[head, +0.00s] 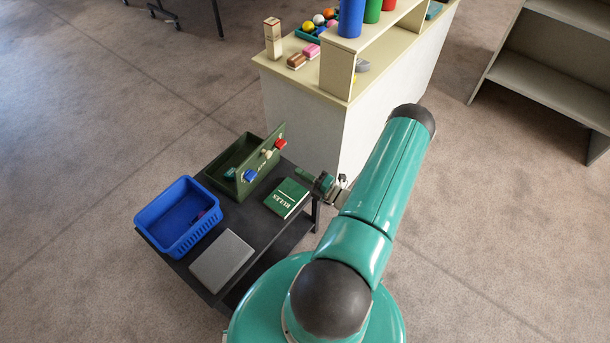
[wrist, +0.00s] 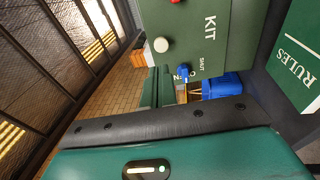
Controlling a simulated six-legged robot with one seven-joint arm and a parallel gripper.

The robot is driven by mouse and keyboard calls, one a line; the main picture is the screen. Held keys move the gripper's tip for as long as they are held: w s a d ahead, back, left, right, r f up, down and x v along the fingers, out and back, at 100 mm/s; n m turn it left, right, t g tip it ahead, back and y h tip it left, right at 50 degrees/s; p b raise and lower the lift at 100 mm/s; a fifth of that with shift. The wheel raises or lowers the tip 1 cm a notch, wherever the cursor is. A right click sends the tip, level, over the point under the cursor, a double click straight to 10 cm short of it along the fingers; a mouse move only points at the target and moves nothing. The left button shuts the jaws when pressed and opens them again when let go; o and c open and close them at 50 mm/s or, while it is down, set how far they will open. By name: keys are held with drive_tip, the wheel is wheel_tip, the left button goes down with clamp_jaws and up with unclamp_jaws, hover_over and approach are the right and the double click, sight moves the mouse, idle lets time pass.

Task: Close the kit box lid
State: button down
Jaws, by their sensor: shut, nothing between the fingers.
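The green kit box (head: 222,178) stands at the back of the dark table, and its inside shows from above. Its lid (head: 262,172) stands raised along the box's right side, with red, white and blue knobs on its outer face. In the wrist view the lid (wrist: 222,50) fills the upper middle, with the word KIT on it. My gripper (head: 301,173) is shut and empty, just right of the lid and above the far end of the rules book. I cannot tell whether it touches the lid.
A green rules book (head: 286,198) lies right of the box on the table (head: 219,216). A blue basket (head: 180,240) and a grey slab (head: 222,261) stand nearer me. A cream counter (head: 310,125) with balls, blocks and cylinders stands close behind. Open floor lies left.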

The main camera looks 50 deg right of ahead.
drive_tip(key=w+a+r, duration=0.1)
drive_tip(key=w, duration=0.8)
drive_tip(key=shift+w+a+r, duration=0.2)
drive_tip(key=shift+w, duration=0.1)
